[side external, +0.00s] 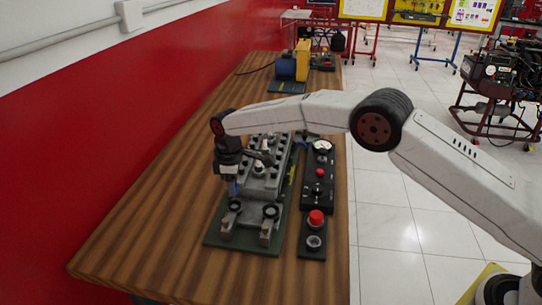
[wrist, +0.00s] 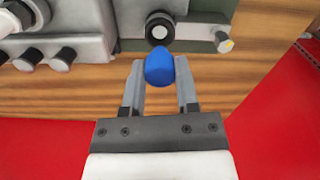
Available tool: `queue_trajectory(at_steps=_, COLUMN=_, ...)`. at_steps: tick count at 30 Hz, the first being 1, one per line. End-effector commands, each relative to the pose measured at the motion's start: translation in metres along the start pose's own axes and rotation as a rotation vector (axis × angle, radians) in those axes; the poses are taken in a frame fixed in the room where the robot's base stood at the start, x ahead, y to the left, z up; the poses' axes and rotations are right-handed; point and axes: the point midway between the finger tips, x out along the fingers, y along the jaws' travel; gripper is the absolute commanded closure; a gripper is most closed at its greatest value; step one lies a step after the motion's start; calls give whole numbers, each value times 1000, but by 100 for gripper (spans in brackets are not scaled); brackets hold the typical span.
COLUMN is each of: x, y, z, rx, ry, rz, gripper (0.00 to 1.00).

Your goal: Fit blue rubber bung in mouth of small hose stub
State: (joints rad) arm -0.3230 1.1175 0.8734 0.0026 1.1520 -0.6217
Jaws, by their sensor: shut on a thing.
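My gripper (wrist: 160,85) is shut on the blue rubber bung (wrist: 159,66), which sits between the fingertips with its rounded end showing. In the side external view my gripper (side external: 231,188) points down at the left edge of the grey engine block, and the bung is mostly hidden there. Just beyond the bung in the wrist view is a black round stub (wrist: 160,28) with a pale mouth, apart from the bung. I cannot tell for sure which is the small hose stub.
The grey engine block (side external: 258,185) stands on a green base plate (side external: 240,245) on the wooden table (side external: 160,230). A black control panel with a red button (side external: 316,217) is to its right. A blue and yellow unit (side external: 290,68) stands farther back. The table's left side is clear.

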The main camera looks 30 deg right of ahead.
Motion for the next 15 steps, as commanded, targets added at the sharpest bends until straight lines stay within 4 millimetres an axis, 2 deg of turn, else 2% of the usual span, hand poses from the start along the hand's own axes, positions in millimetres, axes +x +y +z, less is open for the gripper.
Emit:
queue_trajectory(at_steps=6, x=15, y=0, z=0, rx=0, ry=-1, rz=-1, gripper=100)
queue_trajectory(at_steps=15, x=25, y=0, z=0, rx=0, ry=-1, rz=-1, gripper=100)
